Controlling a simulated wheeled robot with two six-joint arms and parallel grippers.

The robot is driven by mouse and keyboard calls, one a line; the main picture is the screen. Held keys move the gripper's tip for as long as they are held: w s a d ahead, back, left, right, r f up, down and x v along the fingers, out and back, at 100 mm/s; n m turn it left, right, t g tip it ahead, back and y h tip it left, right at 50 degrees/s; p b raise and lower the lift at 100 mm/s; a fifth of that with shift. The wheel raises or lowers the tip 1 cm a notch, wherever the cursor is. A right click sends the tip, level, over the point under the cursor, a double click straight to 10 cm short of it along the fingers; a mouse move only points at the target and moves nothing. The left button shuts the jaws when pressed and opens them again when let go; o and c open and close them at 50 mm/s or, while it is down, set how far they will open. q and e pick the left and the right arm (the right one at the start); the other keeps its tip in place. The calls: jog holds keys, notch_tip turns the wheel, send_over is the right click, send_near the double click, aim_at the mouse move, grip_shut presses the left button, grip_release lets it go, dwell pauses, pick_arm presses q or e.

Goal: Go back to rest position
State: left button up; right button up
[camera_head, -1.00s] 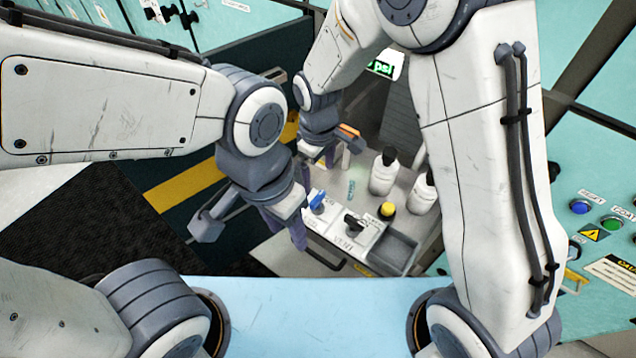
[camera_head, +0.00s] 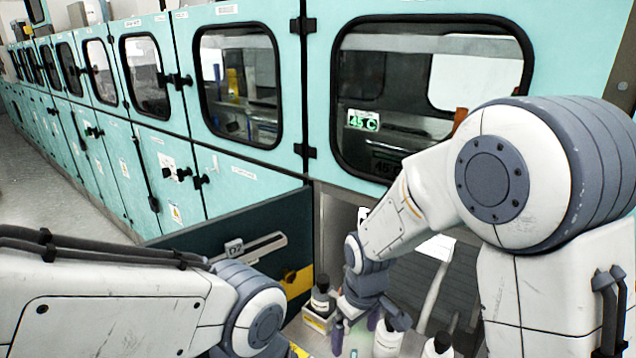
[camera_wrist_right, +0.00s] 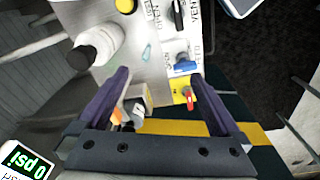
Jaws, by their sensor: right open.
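My right gripper (camera_head: 355,325) is low in the middle of the head view, among white bottles with black caps. Its two purple fingers (camera_wrist_right: 163,88) are spread in the right wrist view, with nothing held between them. My left arm comes in from the left in the head view, but its gripper is out of frame. A small dark-capped bottle (camera_head: 320,298) stands just left of the right gripper. A larger white bottle (camera_head: 387,343) is to its right. The right wrist view shows a white bottle (camera_wrist_right: 103,42) beyond the left finger.
A row of teal cabinets (camera_head: 255,178) with dark windows runs along the back. An opened dark door panel (camera_head: 215,228) stands left of the bench opening. The wrist view shows a blue valve handle (camera_wrist_right: 185,68), a red handle (camera_wrist_right: 190,100) and a pressure display (camera_wrist_right: 27,160).

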jog(key=s+d+r+m+t, duration=0.25)
jog(key=s+d+m, duration=0.4)
jog(key=d, duration=0.45)
jog(key=s+a+r+n+g+p, duration=0.3)
jog(key=s+a+r+n, duration=0.4)
jog(key=s+a, duration=0.6)
notch_tip(320, 180, up, 2)
jog(key=shift+a+r+y, duration=0.1)
jog(key=shift+a+y, duration=0.2)
jog(key=shift+a, duration=0.05)
jog(key=shift+g, duration=0.25)
jog(key=shift+c, duration=0.3)
